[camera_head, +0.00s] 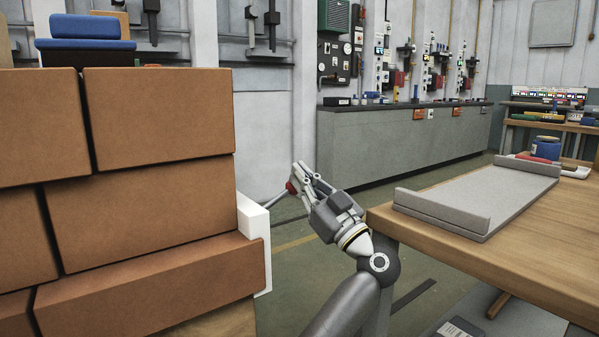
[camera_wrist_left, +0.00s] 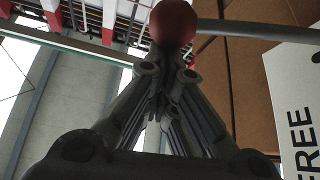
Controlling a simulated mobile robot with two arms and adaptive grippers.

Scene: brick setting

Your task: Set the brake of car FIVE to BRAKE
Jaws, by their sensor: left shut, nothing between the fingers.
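A brake lever shows as a grey rod (camera_head: 279,200) with a red ball knob (camera_head: 291,187), sticking out to the right from the white plate (camera_head: 255,230) at the end of the brick stack. My left gripper (camera_head: 299,175) is shut and empty, its fingertips right by the knob. In the left wrist view the knob (camera_wrist_left: 173,22) is just beyond the fingertips; I cannot tell whether they touch. The rod (camera_wrist_left: 255,30) runs right from it. The plate (camera_wrist_left: 300,95) there reads FREE; no BRAKE lettering or car number is visible. My right gripper is not in view.
Large brown bricks (camera_head: 140,205) fill the left side, with blue pieces (camera_head: 85,45) on top. A wooden table (camera_head: 540,240) with a grey tray (camera_head: 490,167) stands at right, close to my left arm. Floor (camera_head: 330,262) shows between stack and table.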

